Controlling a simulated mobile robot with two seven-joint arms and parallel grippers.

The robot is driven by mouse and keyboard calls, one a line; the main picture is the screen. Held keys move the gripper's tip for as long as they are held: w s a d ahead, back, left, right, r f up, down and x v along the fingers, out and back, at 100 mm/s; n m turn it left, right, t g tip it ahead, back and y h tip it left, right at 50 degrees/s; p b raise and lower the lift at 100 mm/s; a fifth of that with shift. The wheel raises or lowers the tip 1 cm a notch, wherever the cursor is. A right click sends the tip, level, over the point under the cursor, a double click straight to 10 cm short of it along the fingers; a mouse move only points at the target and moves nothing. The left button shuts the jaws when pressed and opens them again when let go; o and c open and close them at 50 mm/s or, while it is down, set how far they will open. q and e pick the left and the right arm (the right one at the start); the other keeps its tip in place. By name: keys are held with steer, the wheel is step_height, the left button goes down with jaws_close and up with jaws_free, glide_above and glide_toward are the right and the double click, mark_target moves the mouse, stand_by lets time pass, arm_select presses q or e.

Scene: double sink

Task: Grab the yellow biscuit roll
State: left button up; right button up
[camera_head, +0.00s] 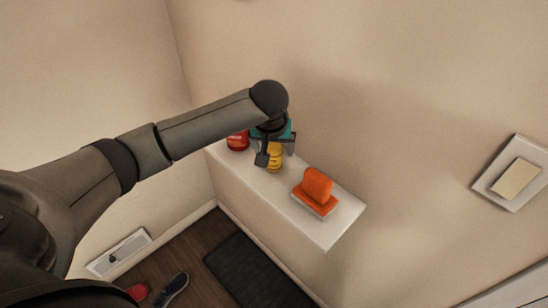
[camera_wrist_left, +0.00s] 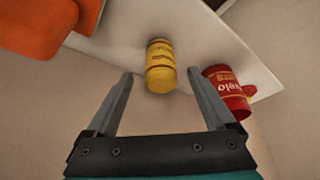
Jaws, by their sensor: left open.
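The yellow biscuit roll (camera_head: 275,155) stands on a white ledge (camera_head: 335,223) in the head view, partly hidden by my left gripper (camera_head: 275,153). In the left wrist view the yellow roll (camera_wrist_left: 160,66) shows between and just beyond the two fingertips of my left gripper (camera_wrist_left: 162,76). The fingers are open on either side of it, and the gripper holds nothing. I cannot tell whether a finger touches the roll. My right gripper is not in view.
A red can (camera_head: 238,141) stands on the ledge left of the roll and close to one finger in the wrist view (camera_wrist_left: 228,92). An orange object (camera_head: 316,190) is on the ledge to the right. Walls border the ledge; a dark mat (camera_head: 255,272) and shoes (camera_head: 171,290) lie on the floor.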

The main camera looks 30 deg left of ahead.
mark_target(274, 156)
arm_select(q)
steer(key=x, duration=0.5)
steer(key=shift+b, duration=0.35)
jaws_close()
stand_by(0.4)
